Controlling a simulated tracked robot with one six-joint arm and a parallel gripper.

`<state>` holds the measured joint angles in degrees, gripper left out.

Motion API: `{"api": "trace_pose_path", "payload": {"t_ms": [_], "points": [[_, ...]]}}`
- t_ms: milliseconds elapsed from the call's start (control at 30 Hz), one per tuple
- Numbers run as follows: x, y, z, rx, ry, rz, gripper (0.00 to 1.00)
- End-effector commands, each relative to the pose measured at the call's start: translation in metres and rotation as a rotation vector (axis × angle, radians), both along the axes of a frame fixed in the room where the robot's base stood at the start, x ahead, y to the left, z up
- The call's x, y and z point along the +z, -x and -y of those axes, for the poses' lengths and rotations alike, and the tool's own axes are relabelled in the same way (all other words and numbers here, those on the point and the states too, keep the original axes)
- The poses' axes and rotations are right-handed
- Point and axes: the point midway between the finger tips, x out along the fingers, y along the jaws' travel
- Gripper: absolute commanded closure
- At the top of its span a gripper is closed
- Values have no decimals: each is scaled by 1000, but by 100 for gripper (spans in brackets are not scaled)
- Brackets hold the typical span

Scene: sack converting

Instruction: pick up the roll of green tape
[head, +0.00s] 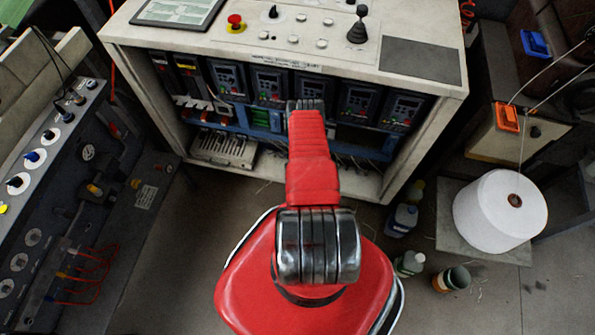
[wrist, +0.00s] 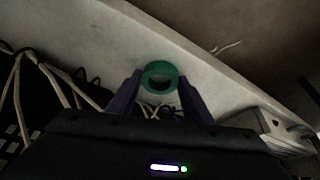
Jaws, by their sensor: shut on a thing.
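The roll of green tape (wrist: 146,72) shows in the wrist view as a dark green ring, just above the middle of the picture. My gripper (wrist: 158,84) has its two dark purple fingers on either side of the ring, and it is shut on the roll. Behind the roll is a pale panel or shelf surface; I cannot tell whether the roll touches it. In the head view my red arm reaches into the open front of the control cabinet (head: 417,32), and the gripper and the roll are hidden behind the arm.
Loose pale cables (wrist: 60,75) hang at the left in the wrist view. Drive units (head: 226,80) line the cabinet. A grey console (head: 40,200) stands left.

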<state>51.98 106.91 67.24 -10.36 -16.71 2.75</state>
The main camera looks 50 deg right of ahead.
Motion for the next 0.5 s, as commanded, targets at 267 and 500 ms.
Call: {"api": "trace_pose_path", "payload": {"t_ms": [267,500], "points": [[12,-1,1,-1,0,0,76],[39,-1,1,0,1,1,76]]}}
